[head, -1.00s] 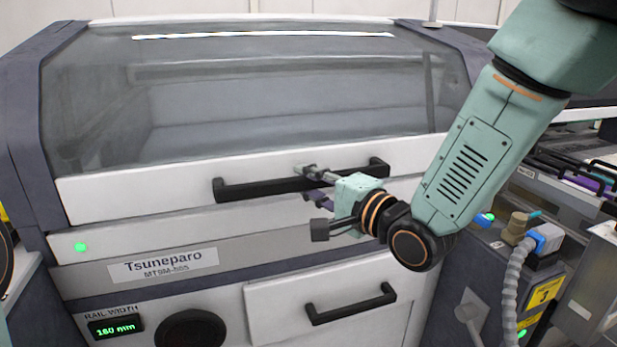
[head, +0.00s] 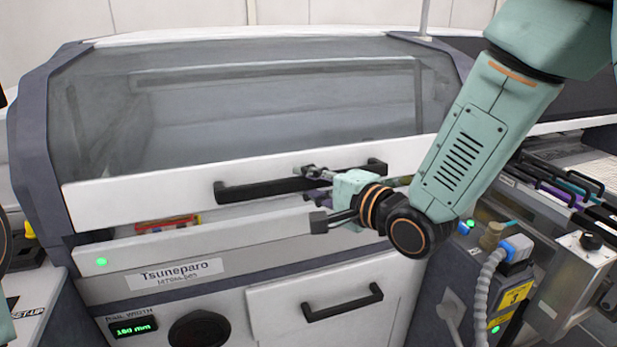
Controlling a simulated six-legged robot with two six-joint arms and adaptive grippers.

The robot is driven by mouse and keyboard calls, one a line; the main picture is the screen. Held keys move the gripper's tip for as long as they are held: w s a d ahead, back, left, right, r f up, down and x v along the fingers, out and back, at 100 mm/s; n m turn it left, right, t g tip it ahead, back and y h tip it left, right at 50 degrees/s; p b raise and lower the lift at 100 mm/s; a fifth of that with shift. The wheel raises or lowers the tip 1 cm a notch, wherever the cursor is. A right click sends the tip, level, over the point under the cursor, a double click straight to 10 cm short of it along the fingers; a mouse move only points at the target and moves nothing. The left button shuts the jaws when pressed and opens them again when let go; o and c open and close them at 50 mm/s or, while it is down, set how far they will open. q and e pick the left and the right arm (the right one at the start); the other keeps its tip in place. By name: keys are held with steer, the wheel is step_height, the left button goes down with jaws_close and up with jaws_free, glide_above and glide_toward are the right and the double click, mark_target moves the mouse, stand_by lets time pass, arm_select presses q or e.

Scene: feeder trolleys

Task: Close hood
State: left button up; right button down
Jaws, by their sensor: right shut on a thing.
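The hood (head: 130,199) of the Tsuneparo machine has a grey see-through window and a white lower edge. It stands slightly raised, with a gap between that edge and the white front panel (head: 185,244). A long black handle (head: 240,190) runs along the hood's edge. My right gripper (head: 318,178) is shut on the handle near its middle and hides part of it. My left gripper is out of view; only bits of my left arm show at the left edge.
A red and yellow item (head: 165,224) shows inside the gap. A drawer with a black handle (head: 343,302) is below. At the right are a grey hose (head: 480,290), a blue connector (head: 518,248) and feeders with black handles (head: 560,185).

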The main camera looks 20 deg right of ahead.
steer(key=shift+r, duration=0.1)
steer(key=c, duration=1.1)
jaws_free()
steer(key=shift+w, duration=0.1)
steer(key=shift+v, duration=3.8)
steer(key=shift+a+f, duration=0.1)
steer(key=shift+f, duration=0.15)
